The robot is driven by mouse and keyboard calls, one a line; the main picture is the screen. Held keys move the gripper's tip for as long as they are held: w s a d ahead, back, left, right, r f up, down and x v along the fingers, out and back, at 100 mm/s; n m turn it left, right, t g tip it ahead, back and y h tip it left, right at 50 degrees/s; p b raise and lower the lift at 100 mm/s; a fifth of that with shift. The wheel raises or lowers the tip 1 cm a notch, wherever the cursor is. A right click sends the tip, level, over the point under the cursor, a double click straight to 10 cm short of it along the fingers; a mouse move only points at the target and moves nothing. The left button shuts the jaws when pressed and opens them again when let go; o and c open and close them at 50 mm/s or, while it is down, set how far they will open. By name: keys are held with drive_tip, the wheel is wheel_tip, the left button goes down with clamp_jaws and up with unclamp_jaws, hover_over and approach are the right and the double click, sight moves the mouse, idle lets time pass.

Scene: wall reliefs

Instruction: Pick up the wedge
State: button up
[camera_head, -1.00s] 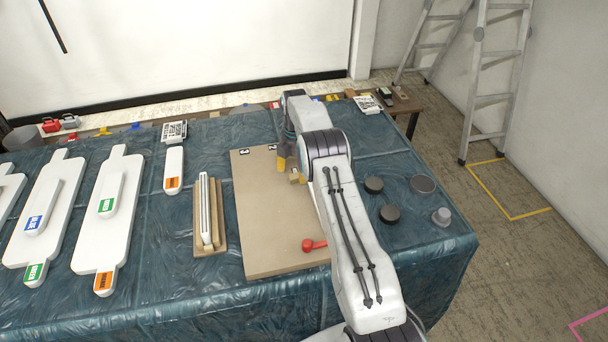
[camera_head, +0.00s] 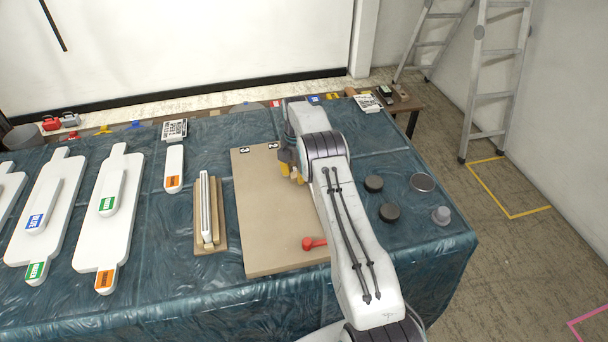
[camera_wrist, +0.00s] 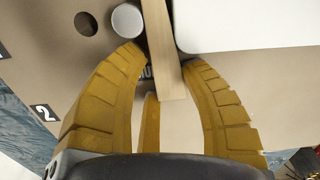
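A pale wooden piece, which looks like the wedge (camera_wrist: 168,76), is between my yellow fingers in the wrist view. It is a narrow bar running up between the fingertips. My gripper (camera_wrist: 163,58) has a finger on either side, tips very near or touching its edges. Whether they grip it is not clear. In the head view my gripper (camera_head: 291,170) is low over the upper right of the tan board (camera_head: 268,215). There the wedge is mostly hidden by the fingers.
A white cylinder (camera_wrist: 128,20) and a white flat part (camera_wrist: 240,22) lie close to the fingertips. A red handle (camera_head: 313,243) sits on the board. Dark discs (camera_head: 389,212) lie on the right. White paddle-shaped boards (camera_head: 100,235) and a slotted wooden holder (camera_head: 218,235) are on the left.

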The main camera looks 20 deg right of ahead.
drive_tip(key=shift+c, duration=1.2)
wheel_tip(320, 180, up, 4)
drive_tip(key=shift+r+b, duration=0.15)
drive_tip(key=shift+b, duration=0.3)
drive_tip(key=shift+c, duration=0.8)
drive_tip(key=shift+s, duration=0.2)
drive_tip(key=s+r+b, duration=0.4)
drive_tip(key=s+r, duration=0.2)
drive_tip(key=s, duration=0.5)
drive_tip(key=shift+d+r, duration=0.35)
drive_tip(key=shift+s, duration=0.15)
